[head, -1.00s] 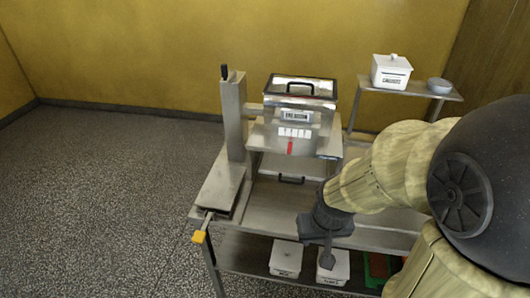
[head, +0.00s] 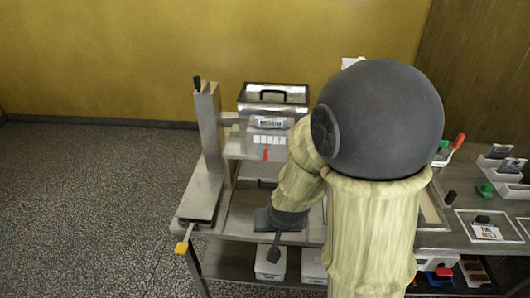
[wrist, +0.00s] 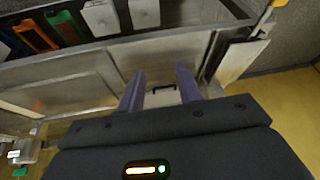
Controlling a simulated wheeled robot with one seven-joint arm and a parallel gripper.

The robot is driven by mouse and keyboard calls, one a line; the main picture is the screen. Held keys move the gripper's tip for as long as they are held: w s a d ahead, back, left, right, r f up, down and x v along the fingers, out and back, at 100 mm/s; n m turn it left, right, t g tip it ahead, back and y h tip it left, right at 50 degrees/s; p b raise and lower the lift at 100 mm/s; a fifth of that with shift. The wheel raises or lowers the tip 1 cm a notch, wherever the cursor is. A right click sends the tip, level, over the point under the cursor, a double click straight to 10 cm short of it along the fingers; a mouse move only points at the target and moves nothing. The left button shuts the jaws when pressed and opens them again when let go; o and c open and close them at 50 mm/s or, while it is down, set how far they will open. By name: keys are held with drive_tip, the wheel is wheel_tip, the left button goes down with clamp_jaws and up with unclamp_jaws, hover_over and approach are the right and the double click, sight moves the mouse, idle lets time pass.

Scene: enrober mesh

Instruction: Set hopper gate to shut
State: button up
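The hopper (head: 273,97) is a metal box with a black-handled lid, standing at the back of the steel bench. Its front has a barcode-like label and a row of small white tags (head: 270,140). A small red pointer or lever (head: 265,155) sits below the tags at their left part; I cannot read its setting. My gripper (head: 275,250) points down in front of the hopper, apart from it, near the bench's front edge. In the wrist view my gripper (wrist: 160,80) has its two fingers spread with nothing held. A dark handle (wrist: 162,87) shows beyond, between the fingers.
A grey column (head: 208,130) stands left of the hopper, with a yellow-ended lever (head: 182,248) at the bench's front left. White bins (head: 270,262) sit on the lower shelf. An orange-red lever (head: 459,141) and trays are at right. Floor at left is clear.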

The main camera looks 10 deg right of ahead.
drive_tip(key=w+a+f+m+t+h+p, duration=0.1)
drive_tip(key=w+f+m+t+h+p, duration=0.2)
drive_tip(key=w, duration=0.4)
wheel_tip(320, 180, up, 8)
drive_tip(key=a+n+t+h+p, duration=0.1)
drive_tip(key=t+h+p, duration=0.1)
drive_tip(key=t+p, duration=0.3)
drive_tip(key=t, duration=0.4)
drive_tip(key=shift+s+a+f+h, duration=0.2)
drive_tip(key=shift+a+h, duration=0.1)
drive_tip(key=shift+h, duration=0.1)
drive_tip(key=shift+w+f, duration=0.1)
